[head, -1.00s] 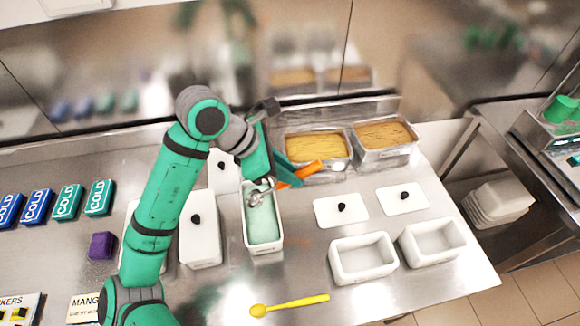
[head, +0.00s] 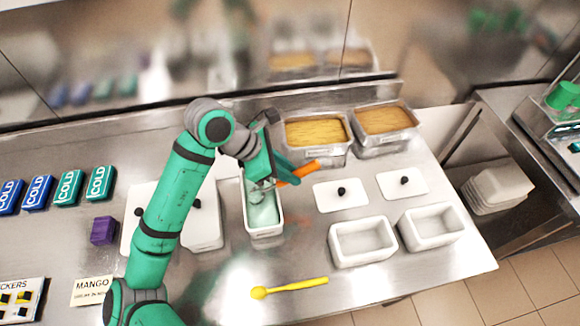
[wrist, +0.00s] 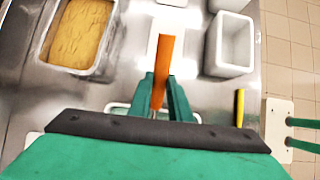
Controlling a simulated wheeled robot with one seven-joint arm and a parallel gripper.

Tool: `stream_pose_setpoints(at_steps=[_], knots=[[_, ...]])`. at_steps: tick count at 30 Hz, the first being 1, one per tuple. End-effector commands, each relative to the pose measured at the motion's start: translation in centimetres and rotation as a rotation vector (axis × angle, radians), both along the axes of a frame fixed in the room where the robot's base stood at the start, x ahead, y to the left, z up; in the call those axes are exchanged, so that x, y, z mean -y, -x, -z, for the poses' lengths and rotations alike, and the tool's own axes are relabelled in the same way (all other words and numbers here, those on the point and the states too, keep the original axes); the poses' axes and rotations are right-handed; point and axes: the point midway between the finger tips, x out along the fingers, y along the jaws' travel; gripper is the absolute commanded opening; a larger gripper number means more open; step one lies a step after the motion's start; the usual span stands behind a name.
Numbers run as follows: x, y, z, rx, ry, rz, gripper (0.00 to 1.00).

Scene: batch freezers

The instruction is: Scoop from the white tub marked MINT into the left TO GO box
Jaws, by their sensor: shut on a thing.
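The white tub (head: 263,231) stands open on the counter and holds pale green mint; no marking on it is readable from here. My gripper (head: 288,174) is over the tub's far part, shut on the orange handle of the scoop (head: 304,171). The scoop's metal head (head: 262,184) is at the mint, inside the tub's rim; how deep it sits I cannot tell. In the wrist view the orange handle (wrist: 162,68) stands between my fingers (wrist: 162,100). Two empty white boxes, the left one (head: 363,250) and the right one (head: 432,227), stand to the right; no TO GO lettering shows.
Two white lids (head: 327,203) with black knobs lie behind the boxes. Metal pans (head: 335,160) of yellow-orange contents stand at the back. A yellow spoon (head: 290,288) lies in front. Lidded white tubs (head: 206,233) stand left of the open tub, partly behind my arm.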

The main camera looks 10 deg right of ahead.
Motion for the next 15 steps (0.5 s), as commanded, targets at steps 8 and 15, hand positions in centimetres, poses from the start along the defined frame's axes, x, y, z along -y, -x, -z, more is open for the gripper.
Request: stream_pose_setpoints(at_steps=[8,15], knots=[[0.4,-0.1,0.5,0.003,-0.108,0.001,0.0],[0.4,-0.1,-1.1,0.002,-0.102,-0.001,0.0]])
